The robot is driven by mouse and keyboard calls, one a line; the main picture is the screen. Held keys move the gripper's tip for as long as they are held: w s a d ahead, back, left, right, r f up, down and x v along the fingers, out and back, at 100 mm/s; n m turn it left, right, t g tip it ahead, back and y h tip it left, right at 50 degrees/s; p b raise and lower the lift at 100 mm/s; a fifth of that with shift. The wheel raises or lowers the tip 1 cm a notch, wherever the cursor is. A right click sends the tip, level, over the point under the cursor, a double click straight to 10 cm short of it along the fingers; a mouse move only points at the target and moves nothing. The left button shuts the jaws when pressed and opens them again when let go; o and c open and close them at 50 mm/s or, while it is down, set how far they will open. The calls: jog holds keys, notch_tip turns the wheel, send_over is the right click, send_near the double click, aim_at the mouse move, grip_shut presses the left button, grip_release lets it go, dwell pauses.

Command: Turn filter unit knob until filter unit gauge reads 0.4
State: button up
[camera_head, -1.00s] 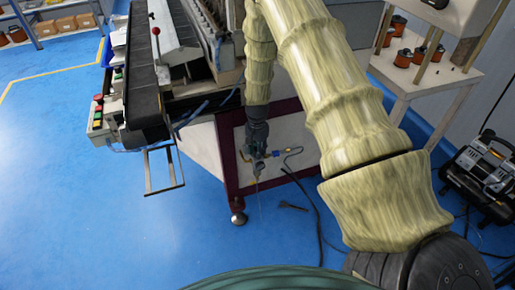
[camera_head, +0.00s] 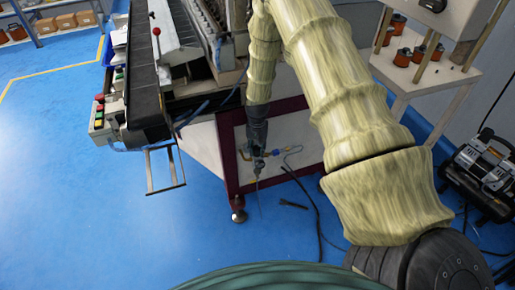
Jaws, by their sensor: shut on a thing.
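The filter unit (camera_head: 258,168) is a small fixture low on the white side panel of the coil winder, with brass and blue fittings and a thin line hanging below it. My gripper (camera_head: 258,153) points down at the top of the filter unit, where its knob is. It is shut on the knob, which the fingers mostly hide. The filter unit gauge is too small or too hidden to make out, so I cannot read it.
The coil winder's panel (camera_head: 285,130) has a dark red frame. A hose (camera_head: 313,205) runs down to the blue floor, and a black tool (camera_head: 293,204) lies there. A black compressor (camera_head: 478,182) stands at right. A white table (camera_head: 455,75) holds copper spools. The floor at left is clear.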

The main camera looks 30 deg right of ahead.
aim_at(257, 147)
dwell(0.4)
jog(key=o, duration=1.1)
jog(key=shift+c, duration=0.2)
jog(key=shift+r, duration=0.1)
notch_tip(257, 147, up, 12)
jog(key=shift+s, duration=0.1)
